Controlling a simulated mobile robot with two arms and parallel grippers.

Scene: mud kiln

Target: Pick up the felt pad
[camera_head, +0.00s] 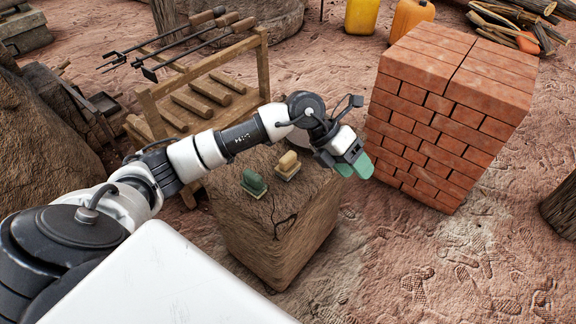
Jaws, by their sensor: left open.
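On top of the earthen block (285,228) sit two small pad-like objects. One has a green top on a pale base (253,184), near the block's left edge. The other has a tan top on a pale base (288,165), just right of and behind it. A flat grey piece (299,138) lies farther back, partly hidden by my arm. I cannot tell for sure which is the felt pad. My left gripper (353,168), with green fingertips, is open, empty and past the block's right edge in the picture, apart from these objects. My right gripper is out of view.
A red brick stack (450,105) stands close to the right of my left gripper. A wooden rack (205,95) with long metal tools is behind the block at left. Yellow (364,15) and orange (411,16) containers stand at the back. The ground at lower right is clear.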

